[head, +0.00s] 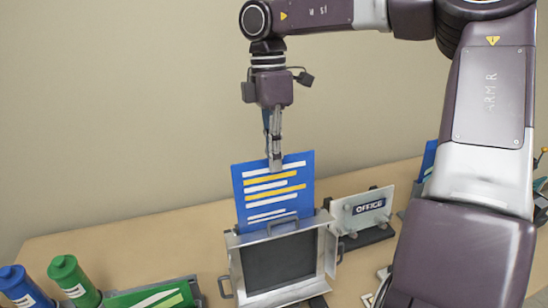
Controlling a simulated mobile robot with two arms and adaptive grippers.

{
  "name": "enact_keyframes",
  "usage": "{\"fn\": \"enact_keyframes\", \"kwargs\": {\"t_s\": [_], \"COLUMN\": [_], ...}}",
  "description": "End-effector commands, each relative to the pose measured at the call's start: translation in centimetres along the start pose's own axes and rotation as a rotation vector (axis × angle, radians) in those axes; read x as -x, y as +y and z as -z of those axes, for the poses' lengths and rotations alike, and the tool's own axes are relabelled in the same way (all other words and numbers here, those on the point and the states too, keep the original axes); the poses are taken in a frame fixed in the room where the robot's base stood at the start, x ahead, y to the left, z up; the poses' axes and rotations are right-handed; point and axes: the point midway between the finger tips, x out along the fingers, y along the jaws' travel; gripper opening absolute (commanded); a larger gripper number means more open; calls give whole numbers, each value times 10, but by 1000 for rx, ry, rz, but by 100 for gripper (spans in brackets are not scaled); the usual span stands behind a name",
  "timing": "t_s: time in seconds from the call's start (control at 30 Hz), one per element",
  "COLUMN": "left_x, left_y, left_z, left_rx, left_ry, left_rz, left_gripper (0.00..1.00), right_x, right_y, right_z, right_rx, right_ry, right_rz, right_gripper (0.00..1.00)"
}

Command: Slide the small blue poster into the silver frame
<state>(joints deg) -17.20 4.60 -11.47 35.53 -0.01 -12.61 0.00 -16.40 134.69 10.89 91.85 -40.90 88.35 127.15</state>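The small blue poster (272,186) with white and yellow lines stands upright in the head view. My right gripper (274,164) points down and is shut on the poster's top edge. The silver frame (234,272) stands on the table below, with a dark panel in its middle. The poster's lower edge is hidden behind the frame's top bar, so I cannot tell whether it is inside the frame or just behind it. My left gripper is not in view.
An OFFICE sign (362,210) stands on a dark base right of the frame. A green poster (150,298) lies in a holder at the lower left, near green (75,280) and blue (22,286) cylinders. Bare table (150,238) lies left of the frame.

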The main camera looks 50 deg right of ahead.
Motion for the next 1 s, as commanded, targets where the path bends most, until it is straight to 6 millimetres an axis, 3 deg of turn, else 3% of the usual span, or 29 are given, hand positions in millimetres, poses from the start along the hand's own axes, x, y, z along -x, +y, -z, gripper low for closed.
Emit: {"fn": "enact_keyframes", "kwargs": {"t_s": [0.17,1.0], "left_x": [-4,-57], "left_y": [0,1], "left_z": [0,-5], "left_rx": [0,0], "left_ry": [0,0], "left_rz": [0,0], "left_gripper": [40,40], "right_x": [-4,-64], "right_y": [0,1], "right_z": [0,0], "right_rx": [0,0], "right_ry": [0,-1], "right_rz": [0,0], "right_gripper": [0,0]}}
